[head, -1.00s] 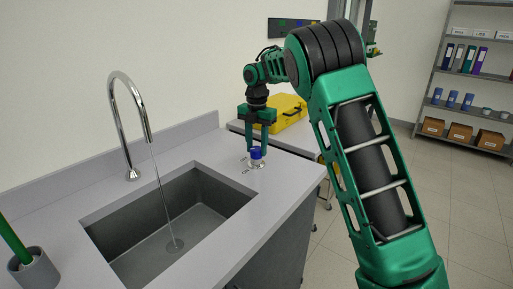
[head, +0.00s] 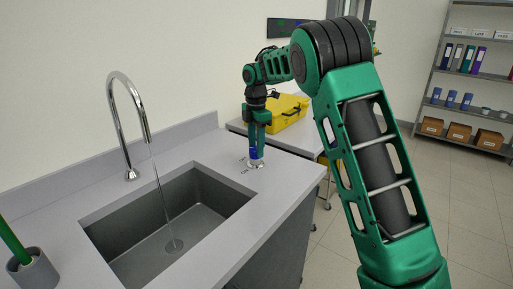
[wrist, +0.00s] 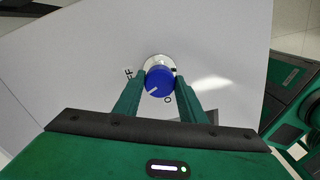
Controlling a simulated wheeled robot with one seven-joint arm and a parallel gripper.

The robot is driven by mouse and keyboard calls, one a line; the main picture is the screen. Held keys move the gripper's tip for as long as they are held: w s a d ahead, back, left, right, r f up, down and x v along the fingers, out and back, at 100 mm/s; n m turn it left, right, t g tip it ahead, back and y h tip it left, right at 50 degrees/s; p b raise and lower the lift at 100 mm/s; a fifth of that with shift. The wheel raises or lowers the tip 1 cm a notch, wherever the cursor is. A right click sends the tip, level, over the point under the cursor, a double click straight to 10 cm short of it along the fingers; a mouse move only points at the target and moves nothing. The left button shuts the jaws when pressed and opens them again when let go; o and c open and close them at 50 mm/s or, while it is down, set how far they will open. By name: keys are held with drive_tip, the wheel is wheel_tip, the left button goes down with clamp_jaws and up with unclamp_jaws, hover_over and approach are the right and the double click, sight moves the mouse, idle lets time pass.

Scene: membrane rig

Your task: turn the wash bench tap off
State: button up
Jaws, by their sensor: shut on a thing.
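The wash bench tap (head: 128,120) is a tall chrome gooseneck, and a thin stream of water (head: 162,200) falls from its spout into the grey sink (head: 130,245). A blue knob (head: 253,153) on a pale round base stands at the bench's right end. It also shows in the wrist view (wrist: 159,82), with a white pointer line slanting down-left and printed letters beside it, partly hidden. My gripper (head: 256,146) points down over the knob. In the wrist view its two green fingers (wrist: 160,88) are shut on the knob, one on each side.
A green-handled thing stands in a grey cup (head: 34,272) at the bench's left. Behind the bench, a yellow case (head: 288,110) sits on another table. Shelves with binders and boxes (head: 465,133) stand far right. The bench top around the knob is clear.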

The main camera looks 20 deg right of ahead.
sight(255, 147)
drive_tip(key=shift+w+a+r+m, duration=0.1)
drive_tip(key=shift+m, duration=1)
drive_tip(key=shift+w+a+r+m, duration=0.1)
drive_tip(key=shift+m, duration=1)
drive_tip(key=o, duration=0.9)
drive_tip(key=shift+o, duration=0.8)
drive_tip(key=shift+f, duration=0.1)
drive_tip(key=shift+d, duration=0.1)
wheel_tip(255, 147, up, 11)
drive_tip(key=shift+f, duration=0.15)
